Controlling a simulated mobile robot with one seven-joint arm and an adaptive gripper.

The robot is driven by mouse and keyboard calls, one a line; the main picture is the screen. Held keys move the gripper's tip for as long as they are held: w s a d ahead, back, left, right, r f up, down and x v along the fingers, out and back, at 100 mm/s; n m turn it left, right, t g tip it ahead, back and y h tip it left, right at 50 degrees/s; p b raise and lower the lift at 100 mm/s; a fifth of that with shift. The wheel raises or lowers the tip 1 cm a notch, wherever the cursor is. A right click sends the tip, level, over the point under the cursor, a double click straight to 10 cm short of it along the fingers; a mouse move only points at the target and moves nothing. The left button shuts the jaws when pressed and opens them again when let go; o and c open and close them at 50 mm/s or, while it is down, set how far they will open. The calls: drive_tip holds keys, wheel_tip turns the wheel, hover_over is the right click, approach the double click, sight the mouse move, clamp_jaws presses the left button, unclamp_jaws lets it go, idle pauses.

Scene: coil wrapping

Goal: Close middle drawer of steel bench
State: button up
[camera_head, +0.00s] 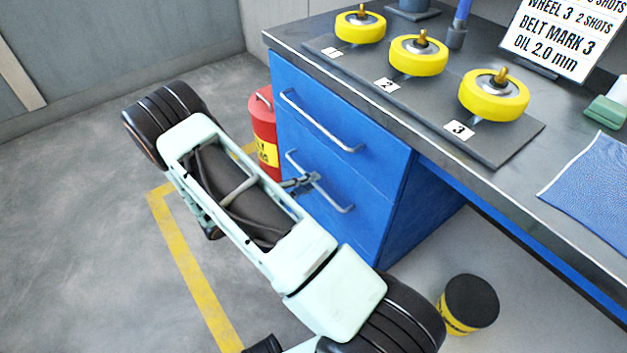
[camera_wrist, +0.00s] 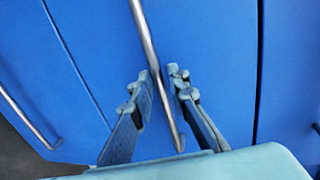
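The steel bench's blue drawer front (camera_head: 330,165) stands below the dark worktop. The middle drawer's bar handle (camera_head: 335,198) is the lower one visible in the head view; its front looks about level with the drawer above, but I cannot tell whether a small gap is left. My gripper (camera_head: 302,184) is at this handle. In the wrist view the handle (camera_wrist: 146,35) runs between the fingertips of my gripper (camera_wrist: 160,75), close to the left finger, with a small space beside the right finger. The gripper looks open around the bar. My arm hides part of the lower front.
The top drawer handle (camera_head: 320,125) is just above. A red can (camera_head: 263,125) stands left of the bench. A black and yellow drum (camera_head: 470,303) stands on the floor at right. Yellow wheels (camera_head: 418,56) sit on the worktop. The floor at left is clear.

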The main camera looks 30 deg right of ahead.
drive_tip(key=v, duration=1)
drive_tip(key=shift+a, duration=0.15)
drive_tip(key=shift+r, duration=0.2)
